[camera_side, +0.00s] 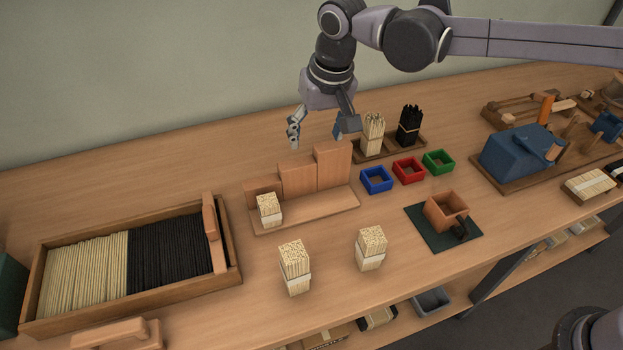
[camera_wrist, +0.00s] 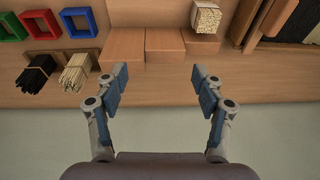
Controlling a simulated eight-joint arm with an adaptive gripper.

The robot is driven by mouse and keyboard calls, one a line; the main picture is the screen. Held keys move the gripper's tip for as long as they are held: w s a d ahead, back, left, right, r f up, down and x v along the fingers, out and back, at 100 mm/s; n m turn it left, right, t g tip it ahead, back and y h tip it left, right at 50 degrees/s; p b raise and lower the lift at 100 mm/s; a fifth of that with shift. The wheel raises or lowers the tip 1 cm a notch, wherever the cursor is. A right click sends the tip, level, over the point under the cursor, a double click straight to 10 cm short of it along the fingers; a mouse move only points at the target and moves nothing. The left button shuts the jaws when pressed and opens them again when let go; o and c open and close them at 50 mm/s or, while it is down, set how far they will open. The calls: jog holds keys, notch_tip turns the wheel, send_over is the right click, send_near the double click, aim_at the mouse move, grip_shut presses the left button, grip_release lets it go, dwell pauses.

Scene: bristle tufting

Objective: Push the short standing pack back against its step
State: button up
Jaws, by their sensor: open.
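The stepped stand (camera_side: 305,207) has three wooden blocks rising from left to right on a base board. A short banded pack of pale bristles (camera_side: 269,212) stands upright on the board in front of the lowest step (camera_side: 262,187); I cannot tell whether a gap separates them. In the wrist view, the pack (camera_wrist: 206,18) is at the top, right of centre, beside the lowest step (camera_wrist: 201,44). My gripper (camera_side: 315,131) is open and empty, above and behind the stand. Its two fingers (camera_wrist: 160,80) are spread wide in the wrist view, clear of the pack.
Two more pale packs (camera_side: 294,270) (camera_side: 371,250) stand on the table in front. A holder with pale and black bundles (camera_side: 374,134) is behind right, near blue, red and green trays (camera_side: 409,170). A bristle box (camera_side: 235,270) lies left.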

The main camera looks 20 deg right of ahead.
send_near(268, 201)
jog(key=shift+w+a+r+g+h, duration=0.3)
jog(key=shift+r+g, duration=0.05)
jog(key=shift+g, duration=0.05)
jog(key=shift+f, duration=0.1)
jog(key=f, duration=0.3)
jog(key=w+f, duration=0.1)
jog(key=f, duration=0.6)
jog(key=shift+w+f, duration=0.25)
jog(key=shift+w, duration=0.05)
jog(key=c, duration=1.2)
